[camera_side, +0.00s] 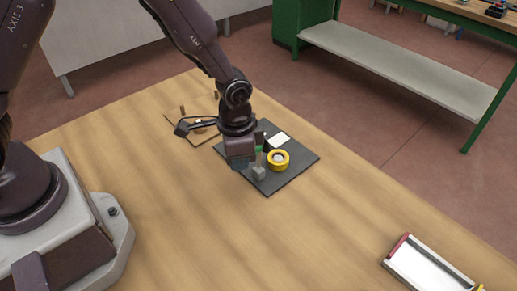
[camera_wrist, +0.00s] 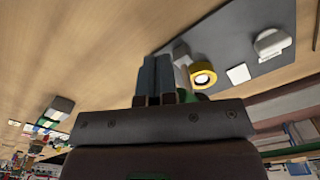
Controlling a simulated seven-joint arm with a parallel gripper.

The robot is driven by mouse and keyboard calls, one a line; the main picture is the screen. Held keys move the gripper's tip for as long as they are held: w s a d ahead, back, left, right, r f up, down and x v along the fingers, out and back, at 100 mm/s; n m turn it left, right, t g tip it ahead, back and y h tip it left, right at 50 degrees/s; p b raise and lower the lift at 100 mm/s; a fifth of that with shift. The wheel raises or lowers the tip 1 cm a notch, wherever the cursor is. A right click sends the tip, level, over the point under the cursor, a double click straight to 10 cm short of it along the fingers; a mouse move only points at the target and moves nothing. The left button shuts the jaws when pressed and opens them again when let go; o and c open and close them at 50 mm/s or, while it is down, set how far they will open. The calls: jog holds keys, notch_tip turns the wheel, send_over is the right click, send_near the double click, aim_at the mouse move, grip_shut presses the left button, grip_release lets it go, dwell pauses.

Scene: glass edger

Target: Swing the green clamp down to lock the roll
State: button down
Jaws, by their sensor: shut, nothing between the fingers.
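A yellow roll (camera_side: 278,160) with a pale centre sits on a dark plate (camera_side: 295,174) on the wooden table; it also shows in the wrist view (camera_wrist: 203,74). The green clamp (camera_side: 259,149) shows as a small upright green part just left of the roll. In the wrist view a bit of green (camera_wrist: 186,95) shows beside my fingers, mostly hidden by my gripper. My gripper (camera_side: 239,164) points down at the plate's left side, left of the clamp. Its fingers are shut and empty; they also show in the wrist view (camera_wrist: 155,68). Whether they touch the clamp is unclear.
A small grey block (camera_side: 259,173) stands on the plate in front of the roll, and a white square (camera_side: 278,139) lies behind it. A thin wooden board (camera_side: 178,127) with small parts lies behind my gripper. A red-ended tray (camera_side: 430,265) is at front right. The table between is clear.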

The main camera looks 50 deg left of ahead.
jog(key=shift+w, duration=0.3)
jog(key=shift+w+r, duration=0.2)
jog(key=shift+w, duration=1)
jog(key=shift+w+r, duration=0.2)
jog(key=shift+w, duration=0.95)
jog(key=shift+r, duration=3.55)
